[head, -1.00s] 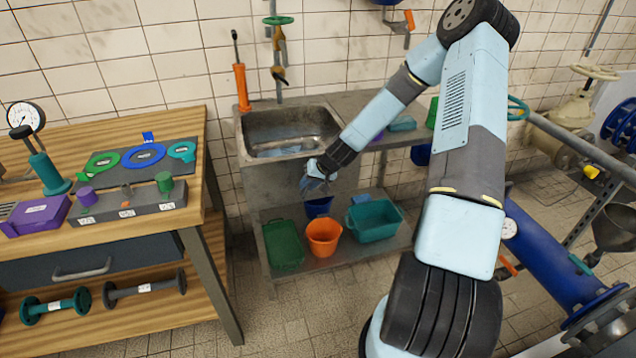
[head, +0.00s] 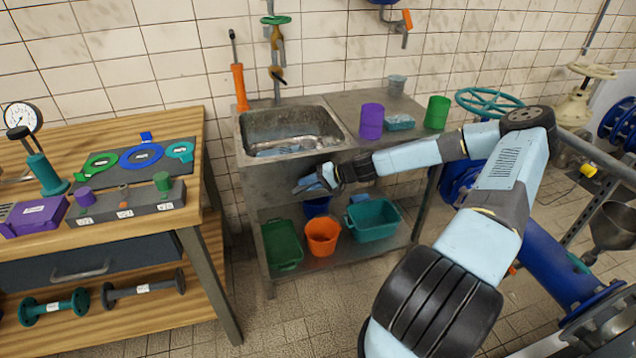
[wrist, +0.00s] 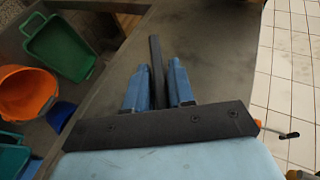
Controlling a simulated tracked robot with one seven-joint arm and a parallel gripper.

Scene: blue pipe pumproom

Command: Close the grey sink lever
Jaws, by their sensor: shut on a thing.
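The grey sink lever (wrist: 157,72) shows in the wrist view as a dark, narrow bar against the sink's grey front. It runs between the two blue fingers of my gripper (wrist: 155,85), which are shut on it. In the head view my gripper (head: 312,182) is just in front of the sink unit, below the front rim of the basin (head: 290,125). The lever cannot be made out there. The lever's base is not clearly seen.
Below my gripper a shelf holds a green bin (head: 283,243), an orange bucket (head: 322,236) and a teal tub (head: 373,219). Purple (head: 371,121) and green (head: 437,112) cups stand on the counter. A wooden workbench (head: 215,200) is at left.

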